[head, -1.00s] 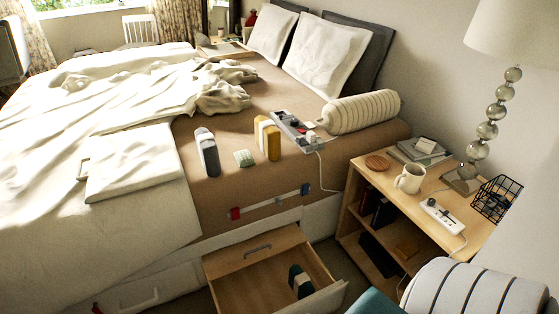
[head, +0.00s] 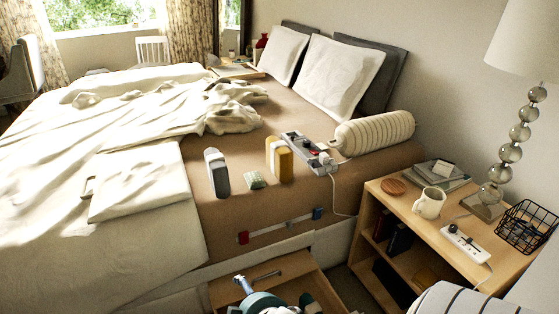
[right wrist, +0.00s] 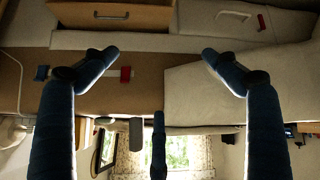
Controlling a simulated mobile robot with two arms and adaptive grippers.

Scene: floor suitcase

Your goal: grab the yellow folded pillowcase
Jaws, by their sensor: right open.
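The yellow folded pillowcase (head: 279,160) stands upright on the brown bed cover near the bed's side edge, with a paler band on its left side. It is between a small green patterned item and a white-grey power strip. My right gripper is open and empty in the right wrist view (right wrist: 161,54), with its two dark fingers spread wide before the bed's side. That view is upside down, and the pillowcase is too dark to make out surely there. A teal part of my arm shows at the bottom of the head view, well below the pillowcase. My left gripper is not in view.
A grey folded item (head: 217,172) stands left of the green patterned item (head: 255,180). The power strip (head: 308,150) and a striped bolster (head: 374,132) are to the right. An open drawer (head: 222,292) juts out below the bed. A nightstand (head: 400,212) holds a mug (head: 429,203).

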